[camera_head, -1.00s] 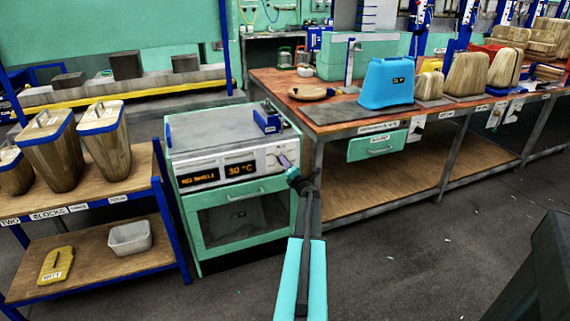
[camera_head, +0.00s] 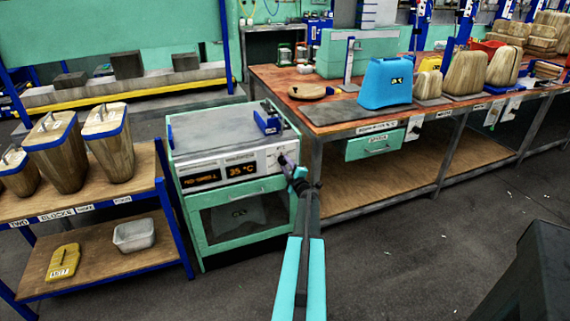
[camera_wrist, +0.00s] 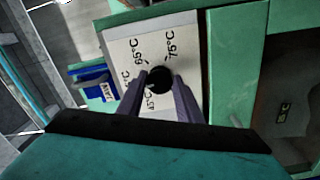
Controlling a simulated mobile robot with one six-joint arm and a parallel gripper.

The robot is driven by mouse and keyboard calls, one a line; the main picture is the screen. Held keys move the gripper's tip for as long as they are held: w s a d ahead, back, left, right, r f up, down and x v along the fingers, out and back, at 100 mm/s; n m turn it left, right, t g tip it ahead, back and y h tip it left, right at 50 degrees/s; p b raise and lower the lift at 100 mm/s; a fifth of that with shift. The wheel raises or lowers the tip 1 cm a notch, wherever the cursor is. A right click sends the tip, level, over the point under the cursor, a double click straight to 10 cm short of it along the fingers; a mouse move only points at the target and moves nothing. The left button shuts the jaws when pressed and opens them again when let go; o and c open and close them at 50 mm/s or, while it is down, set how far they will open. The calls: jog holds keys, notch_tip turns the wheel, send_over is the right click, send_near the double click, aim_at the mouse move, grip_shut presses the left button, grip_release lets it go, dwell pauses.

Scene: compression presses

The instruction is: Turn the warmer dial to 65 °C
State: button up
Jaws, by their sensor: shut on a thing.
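The warmer (camera_head: 240,187) is a green cabinet with a pale control panel, left of the long workbench. Its display (camera_head: 240,169) reads 35 °C, beside a text readout that looks like "NO SHELL". My gripper (camera_head: 286,163) is at the right end of the panel and covers the dial in the head view. In the wrist view the dial (camera_wrist: 159,79) is a round black knob on a white plate (camera_wrist: 182,36) with printed temperature marks, among them 65 °C and 75 °C. My gripper (camera_wrist: 160,88) is shut on the dial, one finger on each side.
A blue bracket (camera_head: 268,121) stands on the warmer's top. The workbench (camera_head: 330,125) is close on the right, with a blue case (camera_head: 387,83) on it. A shelf cart (camera_head: 140,180) with wooden blocks stands on the left. Floor in front is clear.

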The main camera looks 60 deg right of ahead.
jog(key=m+p, duration=0.1)
jog(key=m, duration=0.1)
jog(key=m+p, duration=0.3)
jog(key=m, duration=0.2)
jog(key=shift+w+a+r+p, duration=0.1)
jog(key=shift+w+a+p, duration=0.1)
jog(key=shift+w+p, duration=0.1)
jog(key=m+p, duration=0.2)
jog(key=m, duration=0.1)
jog(key=shift+m, duration=0.4)
jog(key=shift+a+m+p, duration=0.1)
jog(key=shift+m+p, duration=0.8)
jog(key=shift+m, duration=0.6)
jog(key=o, duration=1)
jog(key=shift+f, duration=0.2)
jog(key=shift+s, duration=0.1)
jog(key=shift+s, duration=0.1)
